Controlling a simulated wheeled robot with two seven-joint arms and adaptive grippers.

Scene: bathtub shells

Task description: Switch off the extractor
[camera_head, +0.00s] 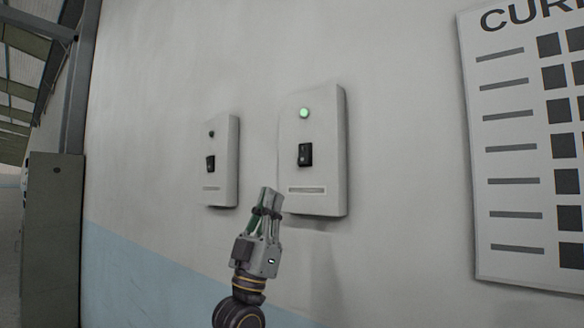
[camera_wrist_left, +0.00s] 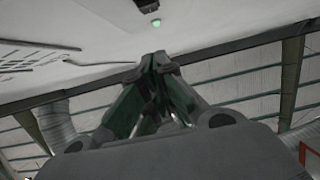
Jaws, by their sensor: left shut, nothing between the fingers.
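Two pale switch boxes hang on the wall in the head view. The right box (camera_head: 325,180) has a lit green lamp (camera_head: 304,113) and a black rocker switch (camera_head: 305,155). The left box (camera_head: 222,180) has a dark lamp (camera_head: 211,134) and its own black switch (camera_head: 210,163). No label readable as "extractor" shows on either box. My left gripper (camera_head: 270,193) is shut and empty, pointing up, below and left of the lit box's switch. In the left wrist view its fingertips (camera_wrist_left: 154,58) meet, with the green lamp (camera_wrist_left: 156,22) and dark switch (camera_wrist_left: 146,5) beyond them. My right gripper is out of view.
A large white board (camera_head: 520,160) with "CUR..." and dark squares hangs on the wall at right. A grey cabinet (camera_head: 52,235) stands at far left beside a metal column (camera_head: 79,90). The wall around the boxes is clear.

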